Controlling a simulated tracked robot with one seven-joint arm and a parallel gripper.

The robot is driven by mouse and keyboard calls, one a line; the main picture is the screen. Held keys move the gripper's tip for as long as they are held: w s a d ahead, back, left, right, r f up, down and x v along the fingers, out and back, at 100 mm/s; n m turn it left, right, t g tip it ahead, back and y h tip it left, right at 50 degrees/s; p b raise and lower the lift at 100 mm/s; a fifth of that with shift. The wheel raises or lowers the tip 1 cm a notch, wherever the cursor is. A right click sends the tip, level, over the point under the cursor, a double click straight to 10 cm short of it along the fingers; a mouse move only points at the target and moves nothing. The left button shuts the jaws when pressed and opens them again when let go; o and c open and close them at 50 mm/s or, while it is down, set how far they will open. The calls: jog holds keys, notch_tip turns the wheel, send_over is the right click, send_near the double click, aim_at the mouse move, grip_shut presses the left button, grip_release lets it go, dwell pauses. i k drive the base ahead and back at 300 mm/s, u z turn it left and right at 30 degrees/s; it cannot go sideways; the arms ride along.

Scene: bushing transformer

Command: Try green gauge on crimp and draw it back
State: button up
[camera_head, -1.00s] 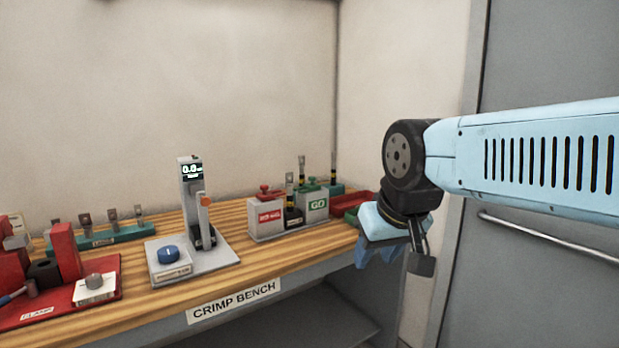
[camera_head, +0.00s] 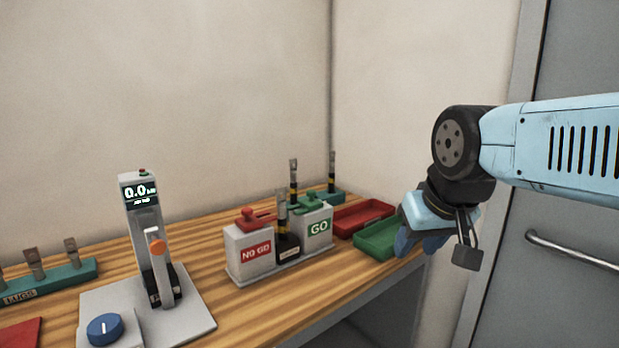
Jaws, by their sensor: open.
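The green gauge (camera_head: 314,203) shows as a green-handled piece on top of the grey block marked GO. The crimp that the task means is unclear; a dark lug-ended piece (camera_head: 284,232) stands upright between the NO GO and GO blocks. Two more such pieces stand behind in a green holder (camera_head: 326,197). My gripper (camera_head: 432,240) hangs in the air to the right of the bench, apart from the gauge. Its jaws are open and empty, partly hidden by its own body.
A red-handled NO GO block (camera_head: 248,254) stands left of the GO block. A red tray (camera_head: 362,216) and a green tray (camera_head: 378,241) lie at the right end. A press with a display (camera_head: 142,215) stands left. A lug rack (camera_head: 45,281) is farther left. A grey door (camera_head: 570,215) stands right.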

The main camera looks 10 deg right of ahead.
aim_at(311, 204)
jog(key=u, duration=0.15)
jog(key=i, duration=0.85)
jog(key=u, duration=0.5)
